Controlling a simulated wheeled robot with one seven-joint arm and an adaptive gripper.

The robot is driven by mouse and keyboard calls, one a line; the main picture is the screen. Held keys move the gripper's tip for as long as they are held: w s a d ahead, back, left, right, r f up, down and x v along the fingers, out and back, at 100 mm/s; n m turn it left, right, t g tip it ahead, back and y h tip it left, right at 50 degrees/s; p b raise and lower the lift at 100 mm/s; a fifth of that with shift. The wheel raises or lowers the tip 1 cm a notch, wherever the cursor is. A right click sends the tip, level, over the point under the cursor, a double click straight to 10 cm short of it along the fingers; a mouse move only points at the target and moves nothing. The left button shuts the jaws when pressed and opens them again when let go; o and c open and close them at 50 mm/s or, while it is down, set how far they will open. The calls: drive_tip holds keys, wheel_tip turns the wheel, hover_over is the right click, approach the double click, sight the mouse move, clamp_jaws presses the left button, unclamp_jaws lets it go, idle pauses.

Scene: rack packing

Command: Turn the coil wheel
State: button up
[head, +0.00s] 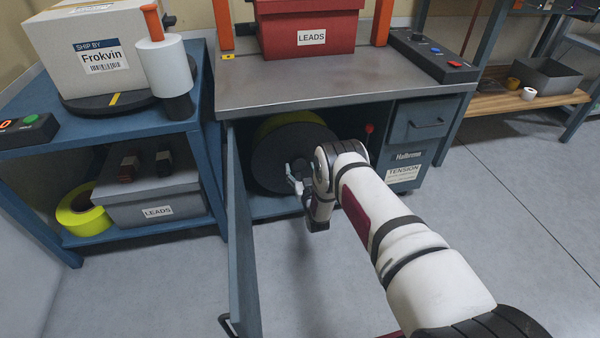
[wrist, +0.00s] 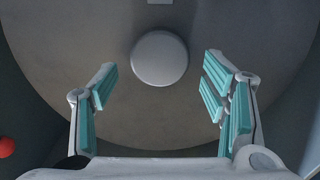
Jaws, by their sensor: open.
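The coil wheel (head: 266,163) is a large dark disc inside the open cabinet under the bench, with a yellow-green band behind its upper rim. In the wrist view the wheel's face (wrist: 210,60) fills most of the picture, with a round grey hub or knob (wrist: 160,58) near its middle. My gripper (head: 294,178) is in front of the wheel's right part in the head view. In the wrist view its teal-padded fingers (wrist: 158,82) are spread wide, one on each side below the hub. Nothing is between them, and I cannot tell whether they touch the wheel.
The open cabinet door (head: 241,235) stands to the left of my arm. A red knob (head: 369,128) is right of the wheel. A drawer (head: 419,120) borders the opening on the right. A shelf with a grey leads box (head: 150,200) is at left. The floor in front is clear.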

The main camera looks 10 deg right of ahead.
drive_tip(key=shift+w, duration=0.6)
clamp_jaws()
